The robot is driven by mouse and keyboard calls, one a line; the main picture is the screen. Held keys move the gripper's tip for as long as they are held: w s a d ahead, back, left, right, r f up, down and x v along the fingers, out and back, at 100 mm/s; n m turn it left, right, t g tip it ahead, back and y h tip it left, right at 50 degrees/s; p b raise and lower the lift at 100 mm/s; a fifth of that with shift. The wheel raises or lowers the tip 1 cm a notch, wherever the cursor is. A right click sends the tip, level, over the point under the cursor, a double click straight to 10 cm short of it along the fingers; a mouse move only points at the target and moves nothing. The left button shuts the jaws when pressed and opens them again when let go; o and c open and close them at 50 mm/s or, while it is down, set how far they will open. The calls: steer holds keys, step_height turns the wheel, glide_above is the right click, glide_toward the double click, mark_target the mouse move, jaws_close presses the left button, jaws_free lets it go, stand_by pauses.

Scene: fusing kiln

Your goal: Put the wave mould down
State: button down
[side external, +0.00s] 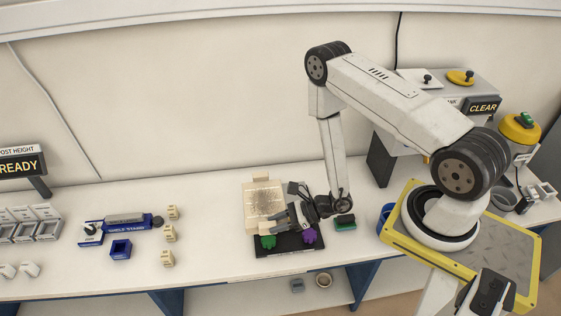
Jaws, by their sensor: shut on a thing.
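My gripper (302,212) is low over the bench, above the back of a black mat, and points left. It is shut on a small grey piece, which I take to be the wave mould (293,217). The piece is partly hidden by the dark fingers, and its wavy shape is too small to make out. I cannot tell whether it touches the mat or hangs just above it.
A cream tray (253,220) with a speckled inside stands close left. The black mat (286,252) bears a green (268,241) and a purple item (309,235). A green-and-black block (345,222) lies right. Cream blocks (168,235) stand left, with clear bench between.

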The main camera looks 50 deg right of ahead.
steer(key=shift+w+a+f, duration=0.1)
steer(key=shift+w+a, duration=0.2)
steer(key=shift+a, duration=0.45)
steer(key=shift+w+a+f, duration=0.1)
steer(key=shift+w+a, duration=0.25)
steer(key=shift+a, duration=0.4)
steer(key=shift+w+a+f, duration=0.1)
steer(key=shift+w+a, duration=0.2)
steer(key=shift+a, duration=0.45)
steer(key=shift+w, duration=0.1)
glide_above(225, 249)
steer(key=shift+s+d+f, duration=0.1)
steer(key=shift+s+f, duration=0.1)
steer(key=shift+f, duration=2.05)
steer(key=shift+s+f, duration=0.15)
steer(key=shift+f, duration=2.1)
steer(key=shift+w+f, duration=0.4)
steer(key=shift+f, duration=1.6)
steer(key=shift+f, duration=0.1)
